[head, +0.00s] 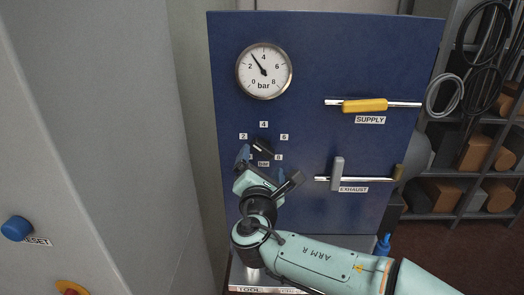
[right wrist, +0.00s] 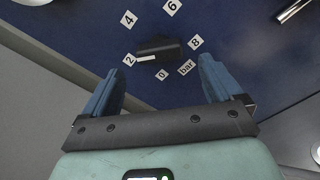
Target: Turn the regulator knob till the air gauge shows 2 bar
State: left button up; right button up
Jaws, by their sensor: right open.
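The round air gauge (head: 264,72) is at the upper left of the blue panel. Its needle points up and left, between 2 and 4, at about 3 bar. The black regulator knob (head: 262,146) sits below it, ringed by number labels; in the right wrist view the knob (right wrist: 165,47) has a white mark pointing toward the 2 label. My right gripper (right wrist: 160,68) is open, its blue fingers spread wide on either side just short of the knob, not visibly touching it. It partly hides the dial in the head view. My left gripper is not in view.
Right of the knob are the yellow-handled SUPPLY lever (head: 365,105) and the grey EXHAUST lever (head: 338,173). A grey cabinet with a blue RESET button (head: 17,228) stands at left. Shelves (head: 455,217) with boxes and hoses are at right.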

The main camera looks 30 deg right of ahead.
aim_at(262, 153)
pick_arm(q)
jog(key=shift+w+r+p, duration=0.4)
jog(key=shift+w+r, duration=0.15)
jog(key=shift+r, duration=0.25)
pick_arm(e)
jog(key=shift+x, duration=2.3)
jog(key=shift+a, duration=0.1)
jog(key=shift+c, duration=0.3)
jog(key=c, duration=1)
jog(key=shift+s+n, duration=0.1)
jog(key=shift+n, duration=0.9)
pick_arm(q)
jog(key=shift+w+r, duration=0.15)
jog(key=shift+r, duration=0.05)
pick_arm(e)
jog(key=n, duration=0.3)
jog(key=shift+n, duration=0.3)
jog(key=o, duration=1.1)
jog(key=shift+c, duration=0.2)
